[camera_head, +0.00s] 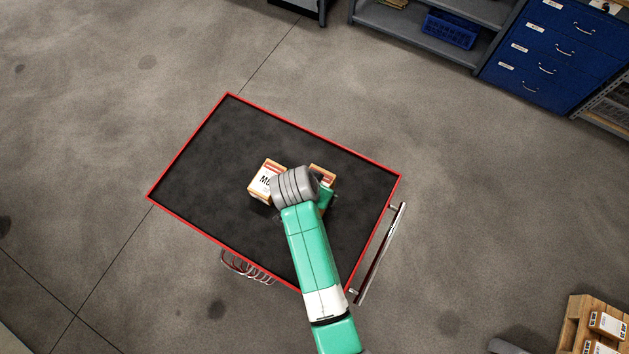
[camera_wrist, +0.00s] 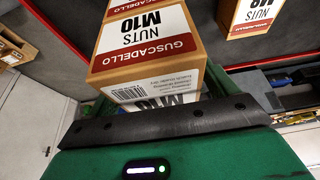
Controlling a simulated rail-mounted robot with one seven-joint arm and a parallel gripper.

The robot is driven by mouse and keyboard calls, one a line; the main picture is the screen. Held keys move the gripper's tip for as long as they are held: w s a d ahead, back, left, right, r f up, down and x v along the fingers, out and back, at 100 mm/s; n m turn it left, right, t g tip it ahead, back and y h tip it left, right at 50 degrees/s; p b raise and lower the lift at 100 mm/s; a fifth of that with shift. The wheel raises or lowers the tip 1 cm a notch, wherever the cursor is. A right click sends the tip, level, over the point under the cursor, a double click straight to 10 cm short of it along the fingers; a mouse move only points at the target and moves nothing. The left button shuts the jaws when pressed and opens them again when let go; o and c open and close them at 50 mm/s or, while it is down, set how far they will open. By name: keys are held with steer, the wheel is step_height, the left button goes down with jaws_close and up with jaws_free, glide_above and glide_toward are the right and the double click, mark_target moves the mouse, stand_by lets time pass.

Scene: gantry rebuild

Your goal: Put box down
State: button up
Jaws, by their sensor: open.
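An orange-and-white box marked NUTS M10 (camera_wrist: 150,50) fills the middle of the wrist view, very close to my gripper (camera_wrist: 178,98). My gripper is open, with green finger parts at either side of the box's near end; contact cannot be told. A second, similar nuts box (camera_wrist: 252,15) is at the upper right. In the head view, one box (camera_head: 265,181) sits on the dark top of a red-rimmed cart (camera_head: 200,165), left of my wrist. Another box (camera_head: 322,172) is partly hidden by my wrist and gripper (camera_head: 327,197).
The cart has a handle (camera_head: 380,252) on its right side and red-and-white looped items (camera_head: 246,267) at its front edge. The cart's left half is bare. A pallet (camera_head: 578,326) with boxes stands lower right. Blue drawers (camera_head: 555,50) and shelving are at the back right.

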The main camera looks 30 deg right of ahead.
steer(key=shift+r, duration=0.15)
steer(key=v, duration=1.2)
steer(key=w+a+r+n+t, duration=0.1)
steer(key=w+r+n+t, duration=0.2)
steer(key=r, duration=0.5)
steer(key=w+a+r+t, duration=0.2)
steer(key=w+r+t, duration=0.25)
steer(key=r, duration=0.25)
steer(key=a+r+n+t+y, duration=0.1)
steer(key=a+r+n+t, duration=0.15)
steer(key=r, duration=0.75)
steer(key=a+r+n+t+y, duration=0.1)
steer(key=r+t, duration=0.3)
steer(key=r, duration=0.6)
steer(key=s+a+r+n+t, duration=0.1)
steer(key=s+r+t, duration=0.1)
steer(key=r, duration=0.4)
steer(key=s+a+r+n+t+y, duration=0.1)
steer(key=s+r+n+t, duration=0.1)
steer(key=r, duration=0.5)
steer(key=s+a+r+n+t, duration=0.1)
steer(key=s+a+r+t, duration=0.1)
steer(key=s+r+t, duration=0.2)
step_height(320, 180, up, 2)
steer(key=shift+s+r+y, duration=0.25)
steer(key=shift+s+y, duration=0.05)
steer(key=shift+s, duration=0.7)
